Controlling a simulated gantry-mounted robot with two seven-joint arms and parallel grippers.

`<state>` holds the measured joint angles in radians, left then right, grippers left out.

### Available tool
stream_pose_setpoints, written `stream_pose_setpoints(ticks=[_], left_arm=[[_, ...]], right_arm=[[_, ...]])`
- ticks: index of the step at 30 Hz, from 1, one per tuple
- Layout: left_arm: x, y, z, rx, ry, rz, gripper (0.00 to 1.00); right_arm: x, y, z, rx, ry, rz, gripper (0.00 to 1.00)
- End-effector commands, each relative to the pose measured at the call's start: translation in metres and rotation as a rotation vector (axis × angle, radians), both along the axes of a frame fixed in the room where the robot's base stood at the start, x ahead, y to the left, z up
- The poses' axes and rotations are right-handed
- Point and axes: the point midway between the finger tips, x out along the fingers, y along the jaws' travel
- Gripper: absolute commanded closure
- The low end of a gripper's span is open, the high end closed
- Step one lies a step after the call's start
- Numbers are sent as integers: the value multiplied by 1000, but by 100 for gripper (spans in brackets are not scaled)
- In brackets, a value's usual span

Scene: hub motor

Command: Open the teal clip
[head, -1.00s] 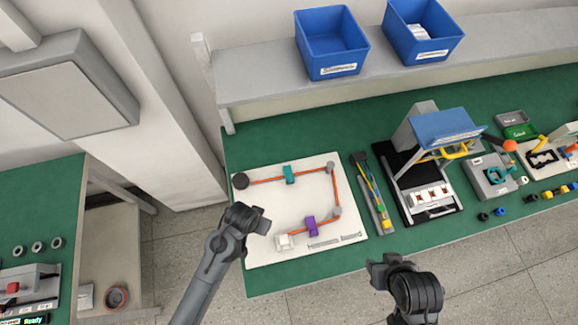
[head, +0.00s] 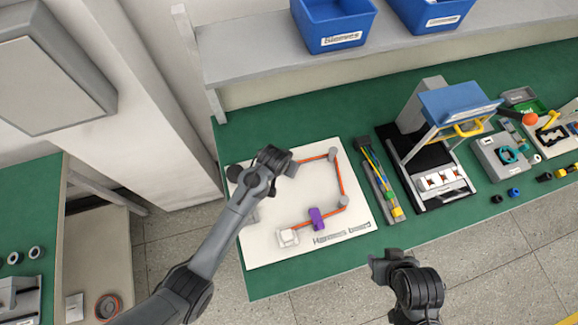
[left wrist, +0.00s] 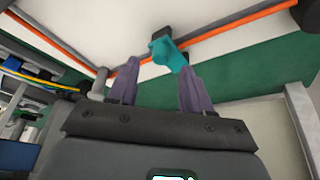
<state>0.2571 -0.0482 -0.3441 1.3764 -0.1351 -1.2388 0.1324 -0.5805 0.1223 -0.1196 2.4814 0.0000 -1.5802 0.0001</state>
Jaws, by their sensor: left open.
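The teal clip (left wrist: 165,55) shows in the left wrist view, on an orange cable (left wrist: 215,33) along the white board (left wrist: 100,25). In the head view my left arm hides the clip. My left gripper (left wrist: 157,75) is open, with its two purple-grey fingers apart. The clip appears between and just beyond the fingertips; I cannot tell whether they touch it. In the head view the left gripper (head: 290,167) is over the board's upper part. My right gripper (head: 378,268) is off the table's front edge, away from the clip; its jaws are too small to read.
A purple clip (head: 316,219) and a white connector (head: 288,238) sit lower on the board. Grey posts (head: 343,201) guide the cable. A tray of coloured wires (head: 375,180) and a black-based fixture (head: 425,170) stand to the right. A shelf with blue bins (head: 333,25) is behind.

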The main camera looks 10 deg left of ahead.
Motion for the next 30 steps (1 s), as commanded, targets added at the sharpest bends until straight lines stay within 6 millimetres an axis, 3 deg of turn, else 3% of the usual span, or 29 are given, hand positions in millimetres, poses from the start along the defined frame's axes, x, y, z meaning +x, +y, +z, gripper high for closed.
stream_pose_setpoints(ticks=[3, 9, 21, 30], left_arm=[[6, -2, -16, 1, 2, -1, 50], [12, -4, -31, 0, 0, -1, 50], [13, -5, -35, 0, 0, -1, 50], [13, -5, -35, 0, 0, -1, 96]], right_arm=[[0, 1, -4, 4, 1, -2, 57], [0, 2, -6, 7, 1, -4, 57], [0, 1, -7, 5, 1, -3, 57], [0, -1, -7, -3, 2, 3, 57]])
